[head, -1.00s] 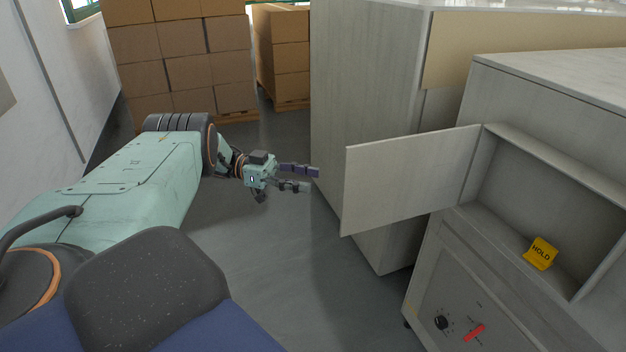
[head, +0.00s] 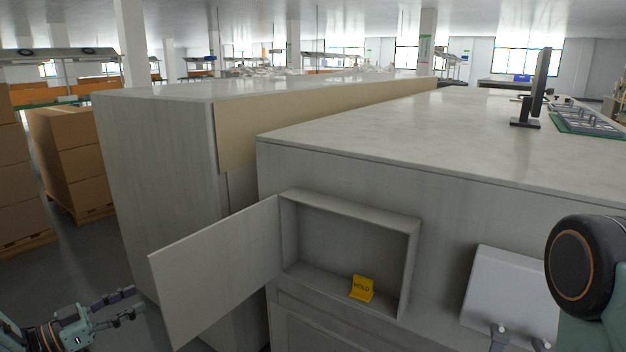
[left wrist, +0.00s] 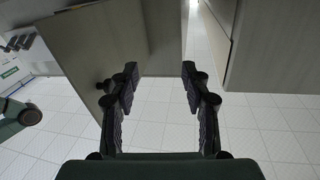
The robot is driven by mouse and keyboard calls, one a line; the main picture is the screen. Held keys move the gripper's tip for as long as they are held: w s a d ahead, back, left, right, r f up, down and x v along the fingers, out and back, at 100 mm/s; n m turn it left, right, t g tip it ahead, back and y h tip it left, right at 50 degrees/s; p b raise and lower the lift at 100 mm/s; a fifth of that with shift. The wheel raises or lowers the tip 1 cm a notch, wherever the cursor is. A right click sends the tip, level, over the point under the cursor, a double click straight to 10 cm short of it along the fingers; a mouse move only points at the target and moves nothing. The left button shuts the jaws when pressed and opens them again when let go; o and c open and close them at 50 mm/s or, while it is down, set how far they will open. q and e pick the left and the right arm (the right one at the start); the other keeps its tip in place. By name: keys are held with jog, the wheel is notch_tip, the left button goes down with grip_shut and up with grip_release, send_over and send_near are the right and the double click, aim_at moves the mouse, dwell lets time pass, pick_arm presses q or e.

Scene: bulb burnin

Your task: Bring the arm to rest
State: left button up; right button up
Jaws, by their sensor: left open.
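My left gripper (head: 128,304) is at the lower left of the head view, its fingers pointing right toward the open cabinet door (head: 215,268). In the left wrist view the left gripper (left wrist: 160,80) is open, with its two dark fingers apart and nothing between them. The gripper hangs free in the air and shows no contact with the door. My right arm shows only as a dark rounded joint at the right edge of the head view; its gripper is not visible.
The open wall compartment (head: 410,275) holds a yellow HOLD sign (head: 362,288). A worktop (head: 430,125) carries a monitor (head: 537,90). A white box-like panel (head: 512,290) is at lower right. Stacked cartons (head: 75,150) stand at left. Floor is free between cartons and cabinets.

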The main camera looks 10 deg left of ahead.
pick_arm(q)
jog(key=d+f+n+y, duration=0.7)
jog(key=f, duration=0.6)
jog(key=s+d+f+n+g+y, duration=0.3)
jog(key=s+d+f+g, duration=0.2)
jog(key=s+d+f, duration=0.4)
jog(key=s+d+r+g, duration=0.1)
jog(key=s+d+g, duration=0.2)
jog(key=s, duration=0.6)
jog(key=s+d+r+g+b, duration=0.1)
jog(key=s+d+g, duration=0.2)
jog(key=s, duration=0.7)
jog(key=s+d+r+m+g+y, duration=0.1)
jog(key=s+d+r+g, duration=0.1)
jog(key=s, duration=0.7)
jog(key=shift+s+d+g+b, duration=0.3)
jog(key=shift+d+g, duration=0.5)
jog(key=shift+r, duration=0.1)
jog(key=shift+c, duration=1)
jog(key=shift+s, duration=0.1)
jog(key=shift+s, duration=0.1)
